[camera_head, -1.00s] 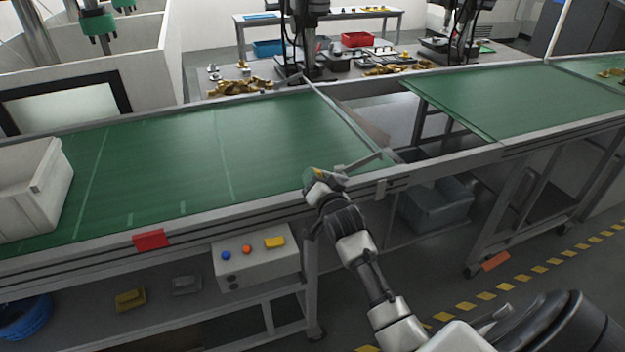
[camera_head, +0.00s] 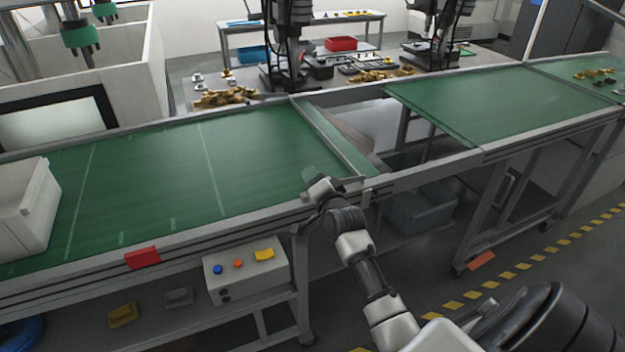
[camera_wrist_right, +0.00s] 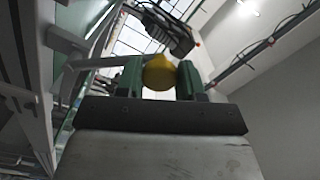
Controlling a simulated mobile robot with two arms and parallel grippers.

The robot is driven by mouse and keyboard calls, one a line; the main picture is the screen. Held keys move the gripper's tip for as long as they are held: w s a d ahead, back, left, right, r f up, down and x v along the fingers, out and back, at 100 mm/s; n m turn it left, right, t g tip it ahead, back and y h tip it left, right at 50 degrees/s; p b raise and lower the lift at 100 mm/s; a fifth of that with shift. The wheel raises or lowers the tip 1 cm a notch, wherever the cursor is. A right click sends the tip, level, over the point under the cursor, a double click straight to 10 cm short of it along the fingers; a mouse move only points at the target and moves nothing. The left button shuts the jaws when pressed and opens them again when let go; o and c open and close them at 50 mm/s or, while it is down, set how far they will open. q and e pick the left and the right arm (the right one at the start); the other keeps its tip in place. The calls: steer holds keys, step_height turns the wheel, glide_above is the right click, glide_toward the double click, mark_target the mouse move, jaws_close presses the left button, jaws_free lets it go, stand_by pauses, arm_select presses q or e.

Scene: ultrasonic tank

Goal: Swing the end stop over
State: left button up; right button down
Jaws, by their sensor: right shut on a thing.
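The end stop (camera_head: 328,137) is a grey bar lying across the right end of the left green belt, at the edge of the gap. A short grey arm at its near end reaches toward my right gripper (camera_head: 316,178). In the right wrist view, the green fingers of the right gripper (camera_wrist_right: 160,78) are shut on a yellow round knob (camera_wrist_right: 159,72). A grey bar runs left from beside the knob. In the head view the knob is hidden by the gripper. My left gripper is out of view.
The left belt (camera_head: 150,185) is bare except for a white bin (camera_head: 28,215) at its left end. An open gap separates it from the right belt (camera_head: 490,100).

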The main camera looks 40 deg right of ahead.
steer(key=c, duration=0.7)
jaws_free()
steer(key=shift+d, duration=0.1)
steer(key=shift+s, duration=0.1)
steer(key=b+v, duration=0.2)
steer(key=v, duration=0.8)
steer(key=shift+s, duration=0.3)
